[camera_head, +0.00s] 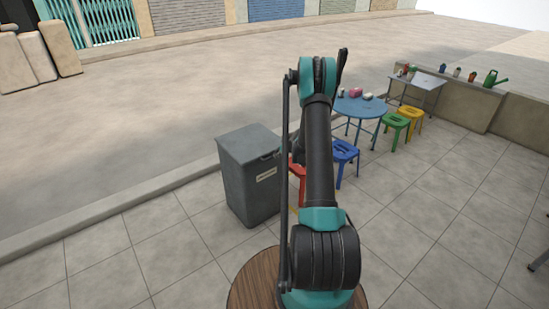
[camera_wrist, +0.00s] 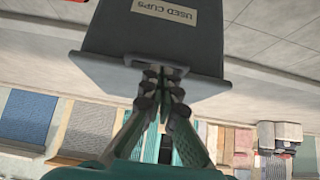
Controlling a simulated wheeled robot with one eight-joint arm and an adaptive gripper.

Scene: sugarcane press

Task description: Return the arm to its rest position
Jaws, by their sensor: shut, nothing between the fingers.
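My arm (camera_head: 318,150) stands raised in the middle of the head view, its upper link reaching up and forward from the base. My gripper (camera_wrist: 163,75) shows in the wrist view with its fingers together and nothing between them. Behind the fingertips in that view is the grey bin (camera_wrist: 150,35), which appears upside down with a "USED CUPS" label (camera_wrist: 163,12). In the head view the bin (camera_head: 248,180) stands upright just left of my arm, its lid closed. The gripper is mostly hidden behind the arm in the head view. I cannot tell its exact distance from the bin.
A blue round table (camera_head: 360,107) with small items stands beyond my arm, with blue (camera_head: 344,152), green (camera_head: 396,122) and yellow (camera_head: 411,113) stools. A red stool (camera_head: 298,172) is partly hidden behind the arm. The tiled floor (camera_head: 450,225) at right is mostly clear.

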